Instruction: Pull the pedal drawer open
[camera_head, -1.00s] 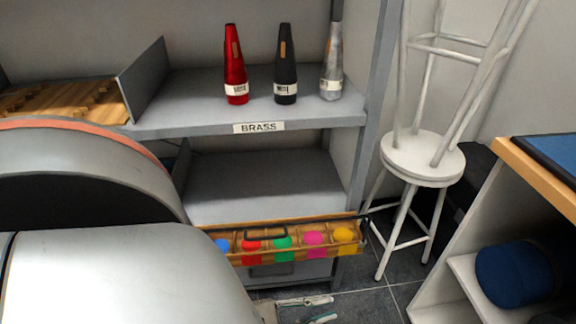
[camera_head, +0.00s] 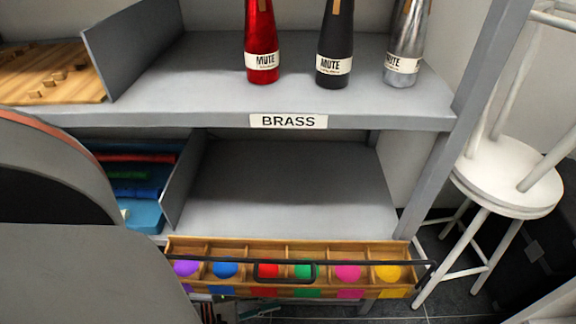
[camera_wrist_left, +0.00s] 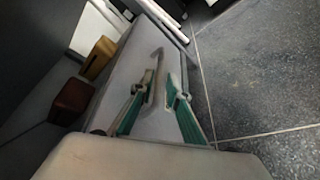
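In the left wrist view, a light grey drawer front (camera_wrist_left: 122,72), which appears to be the pedal drawer, carries a slim grey bar handle (camera_wrist_left: 158,62). My left gripper (camera_wrist_left: 161,92) is open, its teal-padded fingers on either side of the handle's near end. I cannot tell whether they touch it. In the head view only the fingertips of my left gripper (camera_head: 238,311) show at the bottom edge, below the wooden drawer, and the grey drawer is mostly hidden. My right gripper is not in view.
A wooden drawer (camera_head: 222,248) with several coloured balls juts from the shelf above my gripper. Three mutes stand on the BRASS shelf (camera_head: 200,88). A white stool (camera_head: 510,185) stands at the right. The wrist view shows open floor (camera_wrist_left: 255,75).

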